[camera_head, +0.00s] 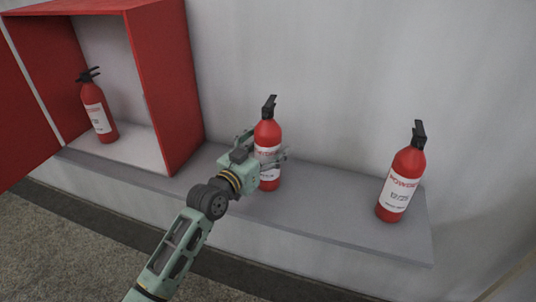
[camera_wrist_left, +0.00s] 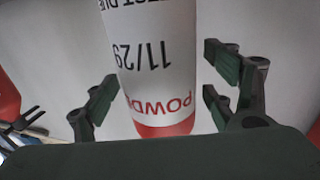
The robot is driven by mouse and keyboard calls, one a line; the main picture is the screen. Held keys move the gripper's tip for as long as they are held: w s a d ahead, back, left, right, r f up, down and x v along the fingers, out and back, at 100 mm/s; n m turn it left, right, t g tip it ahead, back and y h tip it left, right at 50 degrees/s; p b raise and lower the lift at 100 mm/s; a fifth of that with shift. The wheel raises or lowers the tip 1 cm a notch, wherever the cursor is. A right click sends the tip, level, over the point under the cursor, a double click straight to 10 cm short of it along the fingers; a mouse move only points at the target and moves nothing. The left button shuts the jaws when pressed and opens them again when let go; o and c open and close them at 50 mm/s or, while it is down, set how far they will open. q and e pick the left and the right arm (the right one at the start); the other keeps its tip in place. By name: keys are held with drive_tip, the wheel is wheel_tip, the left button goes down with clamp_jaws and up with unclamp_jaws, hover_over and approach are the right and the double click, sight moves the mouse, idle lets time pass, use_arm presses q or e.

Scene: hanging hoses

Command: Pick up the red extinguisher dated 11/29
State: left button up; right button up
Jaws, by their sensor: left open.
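The red extinguisher dated 11/29 (camera_head: 267,134) stands upright on the grey shelf, the middle one of three in the head view. In the left wrist view its white label (camera_wrist_left: 150,50) appears upside down and reads 11/29. My left gripper (camera_head: 264,150) is open at label height, with its fingers on either side of the extinguisher. The left wrist view shows gaps between the fingers (camera_wrist_left: 160,92) and the body on both sides. The gripper hides part of the label in the head view. My right gripper is not in view.
Another red extinguisher (camera_head: 403,180) stands near the shelf's right end; its small date looks like 12/25. A third (camera_head: 97,112) stands inside the open red cabinet (camera_head: 165,75), its date too small to read. The grey shelf (camera_head: 330,213) is clear between the middle and right extinguishers.

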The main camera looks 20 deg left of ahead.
use_arm(q)
drive_tip(key=shift+w, duration=0.1)
clamp_jaws()
drive_tip(key=shift+r, duration=0.35)
idle(0.6)
